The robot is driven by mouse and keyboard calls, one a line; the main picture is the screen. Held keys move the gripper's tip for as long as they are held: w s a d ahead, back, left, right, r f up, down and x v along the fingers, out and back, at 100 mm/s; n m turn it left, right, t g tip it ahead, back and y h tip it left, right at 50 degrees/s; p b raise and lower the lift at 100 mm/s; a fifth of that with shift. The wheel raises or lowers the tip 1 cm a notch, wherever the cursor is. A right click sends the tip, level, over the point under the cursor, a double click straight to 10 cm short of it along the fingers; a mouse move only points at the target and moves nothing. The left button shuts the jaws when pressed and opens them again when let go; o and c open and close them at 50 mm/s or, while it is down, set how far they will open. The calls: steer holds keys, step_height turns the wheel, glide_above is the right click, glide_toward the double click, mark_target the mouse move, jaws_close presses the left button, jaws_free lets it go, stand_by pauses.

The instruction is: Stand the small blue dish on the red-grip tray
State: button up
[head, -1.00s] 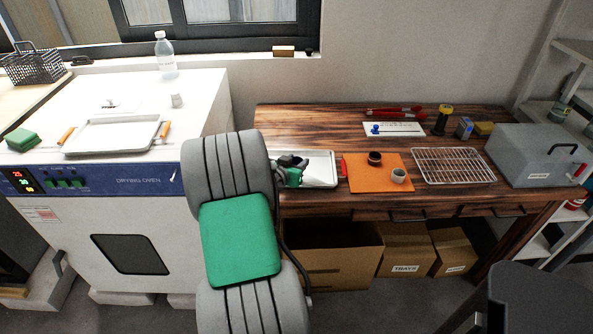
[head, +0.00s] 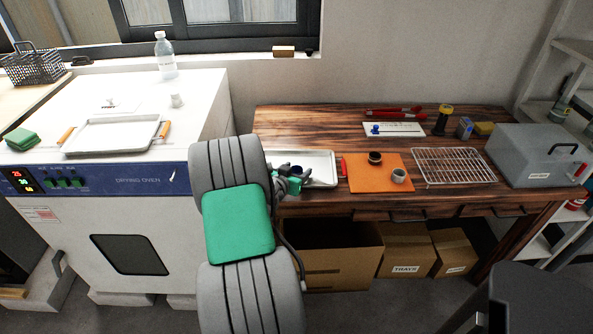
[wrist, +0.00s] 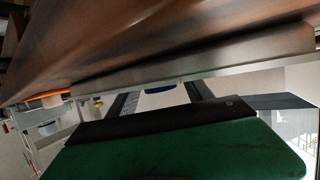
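The red-grip tray (head: 322,160) is a pale, shallow tray at the left end of the wooden workbench. Its red grip (head: 344,168) shows on the right; its left end is hidden behind my arm. The small blue dish (head: 297,169) shows as a dark blue round shape at the tray's front left, just beyond my gripper. In the wrist view a blue curved edge (wrist: 160,87) shows between the fingers, with space on both sides. My gripper (head: 289,182) is open at the tray's front left. The dish's base is hidden, so its contact with the tray is unclear.
An orange mat (head: 375,184) with a dark cup (head: 375,158) and a grey cup (head: 399,175) lies right of the tray. A wire rack (head: 452,166) and a grey box (head: 535,155) stand farther right. A drying oven (head: 110,215) carries an orange-grip tray (head: 112,135).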

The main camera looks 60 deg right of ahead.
steer(key=shift+a+r, duration=0.2)
steer(key=shift+r, duration=0.1)
steer(key=v, duration=1.1)
steer(key=shift+a, duration=0.25)
steer(key=w+a+n+t+y, duration=0.2)
steer(key=w+a+n+y, duration=0.3)
steer(key=a, duration=0.7)
steer(key=w+a+n+t+y, duration=0.1)
steer(key=w+a+n+y, duration=0.4)
steer(key=a, duration=0.7)
steer(key=s+a+r+n+y, duration=0.1)
steer(key=a+n, duration=0.1)
steer(key=a, duration=0.5)
steer(key=s+a+r+n+g+y, duration=0.1)
steer(key=s+a+n, duration=0.1)
steer(key=a, duration=0.4)
steer(key=s+a+r+n+y, duration=0.1)
steer(key=s+a+n+y, duration=0.1)
steer(key=a+n, duration=0.2)
steer(key=a, duration=0.3)
steer(key=shift+s+a, duration=0.2)
steer(key=shift+a, duration=0.2)
steer(key=shift+d+r, duration=0.1)
